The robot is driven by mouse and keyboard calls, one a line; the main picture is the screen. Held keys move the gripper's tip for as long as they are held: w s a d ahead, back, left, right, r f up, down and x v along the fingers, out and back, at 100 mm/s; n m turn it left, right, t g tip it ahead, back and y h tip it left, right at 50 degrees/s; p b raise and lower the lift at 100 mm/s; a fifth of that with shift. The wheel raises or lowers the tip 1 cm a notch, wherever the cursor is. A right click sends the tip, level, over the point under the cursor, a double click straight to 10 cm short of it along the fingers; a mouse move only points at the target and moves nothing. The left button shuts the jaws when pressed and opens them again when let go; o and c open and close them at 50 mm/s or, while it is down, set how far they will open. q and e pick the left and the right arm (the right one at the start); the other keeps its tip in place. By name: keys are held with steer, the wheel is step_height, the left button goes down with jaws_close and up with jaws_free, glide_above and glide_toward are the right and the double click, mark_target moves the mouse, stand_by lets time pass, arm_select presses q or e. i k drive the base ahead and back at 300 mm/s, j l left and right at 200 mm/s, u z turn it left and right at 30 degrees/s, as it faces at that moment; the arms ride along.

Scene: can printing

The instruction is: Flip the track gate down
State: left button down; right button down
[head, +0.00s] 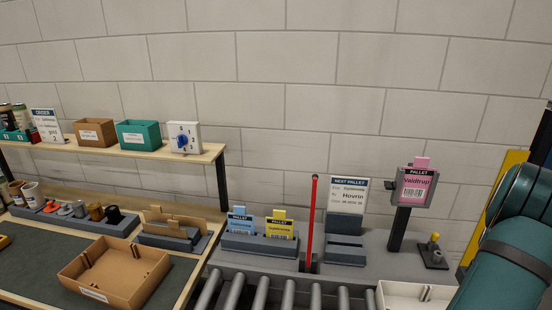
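The track gate (312,215) is a thin red bar. It stands upright on a small dark base at the back edge of the roller track (262,292). Nothing touches it. Neither of my grippers shows in the head view. A teal and dark arm link of mine fills the lower right corner; its gripper is out of the picture.
Left of the gate, a grey holder (258,246) carries a blue and a yellow card. Right of it stand a "next pallet" sign (347,194), a post with a pink pallet card (414,185) and a white tray (402,297). A cardboard tray (85,262) lies on the left bench.

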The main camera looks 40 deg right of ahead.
mark_target(315, 177)
steer(key=j, duration=0.75)
steer(key=k+j, duration=0.1)
steer(key=j, duration=0.65)
